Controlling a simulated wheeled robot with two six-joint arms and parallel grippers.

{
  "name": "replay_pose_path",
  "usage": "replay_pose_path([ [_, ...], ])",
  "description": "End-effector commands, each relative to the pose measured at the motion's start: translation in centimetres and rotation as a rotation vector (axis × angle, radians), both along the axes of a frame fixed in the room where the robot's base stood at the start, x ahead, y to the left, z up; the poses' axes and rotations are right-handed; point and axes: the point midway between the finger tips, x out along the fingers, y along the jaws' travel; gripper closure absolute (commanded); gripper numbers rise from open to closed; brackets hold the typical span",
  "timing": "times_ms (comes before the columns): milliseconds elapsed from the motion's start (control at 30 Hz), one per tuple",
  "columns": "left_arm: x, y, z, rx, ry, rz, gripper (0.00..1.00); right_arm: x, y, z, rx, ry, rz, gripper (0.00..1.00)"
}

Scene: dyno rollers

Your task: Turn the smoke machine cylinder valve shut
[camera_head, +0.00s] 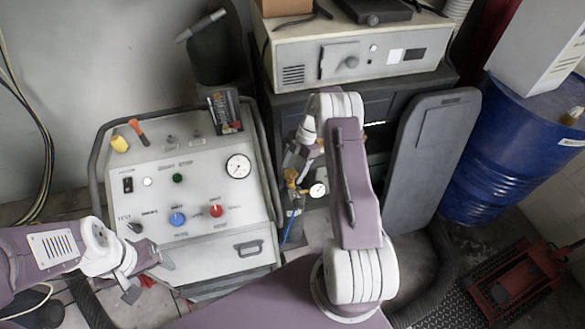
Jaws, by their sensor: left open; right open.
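The smoke machine (205,235) stands at the left, with a sloped light panel of knobs and a round gauge. Beside its right edge a dark cylinder (291,212) stands upright, with a brass valve (291,177) and a small gauge (317,190) at its top. My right arm reaches up the middle, and its gripper (296,157) is open just above the brass valve. It partly hides the valve top, and I cannot tell if they touch. My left gripper (150,275) is open and empty in front of the panel's lower left corner.
A beige instrument box (345,55) sits on a dark cabinet (375,105) behind. A grey panel (432,150) leans right of my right arm, near a blue drum (500,150). A red jack (520,275) lies on the floor at the lower right. A dark tube frame edges the machine.

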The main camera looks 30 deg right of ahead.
Motion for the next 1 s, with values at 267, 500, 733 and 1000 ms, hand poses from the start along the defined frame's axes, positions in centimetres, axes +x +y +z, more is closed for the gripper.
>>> replay_pose_path([
  [267, 0.00, 0.00, 0.01, 0.000, 0.000, 0.000, 0.32, -0.01, 0.11, -0.27, 0.000, -0.001, 0.000, 0.32],
  [500, 0.00, 0.00, 0.01, 0.000, 0.000, 0.000, 0.32, -0.01, 0.11, -0.24, 0.000, 0.000, 0.000, 0.94],
  [733, 0.00, 0.00, -0.06, 0.000, 0.000, 0.000, 0.32, -0.07, 0.14, -0.25, 0.001, 0.001, -0.022, 0.94],
  [1000, 0.00, 0.00, -0.56, 0.000, 0.000, 0.000, 0.32, -0.18, 0.10, -0.30, 0.001, -0.001, -0.170, 0.94],
])
